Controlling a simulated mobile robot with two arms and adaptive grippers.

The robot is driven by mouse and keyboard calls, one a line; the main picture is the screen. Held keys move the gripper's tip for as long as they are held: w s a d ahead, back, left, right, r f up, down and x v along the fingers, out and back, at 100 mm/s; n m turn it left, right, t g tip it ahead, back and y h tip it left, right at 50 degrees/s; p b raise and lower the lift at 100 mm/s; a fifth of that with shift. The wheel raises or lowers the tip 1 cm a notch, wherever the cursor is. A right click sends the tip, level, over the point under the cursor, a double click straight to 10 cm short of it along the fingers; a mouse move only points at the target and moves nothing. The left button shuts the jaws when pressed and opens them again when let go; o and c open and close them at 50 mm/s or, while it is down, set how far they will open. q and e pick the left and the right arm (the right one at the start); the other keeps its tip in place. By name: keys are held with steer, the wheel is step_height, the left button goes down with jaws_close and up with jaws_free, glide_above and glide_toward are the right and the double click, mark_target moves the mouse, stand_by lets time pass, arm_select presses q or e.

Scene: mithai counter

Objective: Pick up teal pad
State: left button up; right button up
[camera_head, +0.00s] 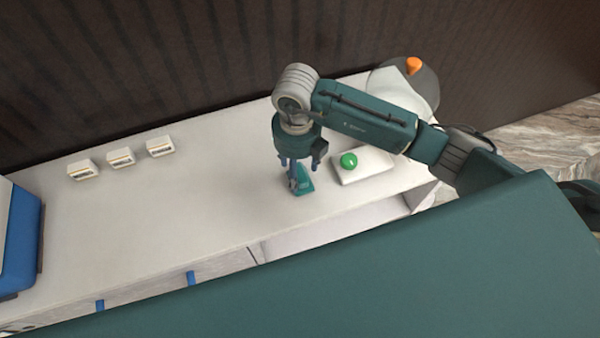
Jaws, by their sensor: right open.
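The teal pad (305,182) sits on the white counter (210,200), near its front edge. It looks like a small teal piece with a sloped or raised shape. My right gripper (296,180) points down at it from above, its fingers open at the pad's left side. The fingers hide part of the pad, and I cannot tell whether they touch it. My left gripper does not show.
Right of the pad lies a white block (364,166) with a green ball (348,160) on it. Small white boxes (121,158) stand at the back left. A blue case (18,240) is at the far left. The counter's middle left is clear.

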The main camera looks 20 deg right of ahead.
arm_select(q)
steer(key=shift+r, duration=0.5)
arm_select(e)
steer(key=shift+f, duration=1.15)
steer(key=c, duration=1.3)
steer(key=shift+o, duration=0.2)
steer(key=shift+r, duration=0.1)
arm_select(q)
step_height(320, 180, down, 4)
steer(key=b, duration=0.3)
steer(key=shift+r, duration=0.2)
arm_select(e)
step_height(320, 180, up, 20)
